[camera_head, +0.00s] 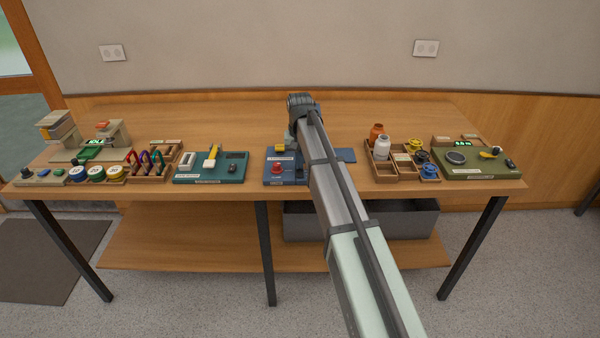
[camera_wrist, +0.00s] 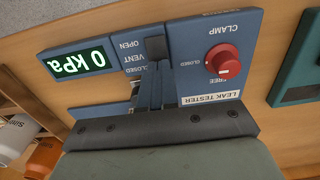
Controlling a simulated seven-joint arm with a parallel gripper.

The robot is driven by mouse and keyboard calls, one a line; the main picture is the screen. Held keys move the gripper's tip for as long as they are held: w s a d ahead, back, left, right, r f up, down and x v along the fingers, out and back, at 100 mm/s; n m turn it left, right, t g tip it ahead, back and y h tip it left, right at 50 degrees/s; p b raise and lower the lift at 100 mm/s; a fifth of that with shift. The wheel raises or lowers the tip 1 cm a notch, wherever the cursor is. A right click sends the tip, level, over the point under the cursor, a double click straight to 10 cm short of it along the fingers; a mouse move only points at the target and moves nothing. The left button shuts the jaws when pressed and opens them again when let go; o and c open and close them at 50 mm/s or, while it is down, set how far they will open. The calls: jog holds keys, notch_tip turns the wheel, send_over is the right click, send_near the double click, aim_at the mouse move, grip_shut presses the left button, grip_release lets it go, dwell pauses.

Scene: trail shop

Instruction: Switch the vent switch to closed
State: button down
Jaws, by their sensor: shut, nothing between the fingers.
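The leak tester (camera_wrist: 205,20) is a blue panel that appears upside down in the wrist view; it also shows in the head view (camera_head: 271,179). Its vent switch (camera_wrist: 156,47) is a small dark piece beside the OPEN and VENT labels, with the CLOSED label lower down. My gripper (camera_wrist: 154,78) is shut and empty, its fingertips over the panel just below the switch, near CLOSED. I cannot tell whether they touch the switch. In the head view my arm hides the switch and fingertips.
A red clamp knob (camera_wrist: 222,60) and a display (camera_wrist: 78,58) reading 0 kPa flank the switch. A teal device (camera_head: 210,178) stands left of the tester. A wooden tray (camera_head: 381,174) with bottles stands to the right. The table behind the tester is clear.

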jog(key=shift+f, duration=0.25)
jog(key=shift+r, duration=3.5)
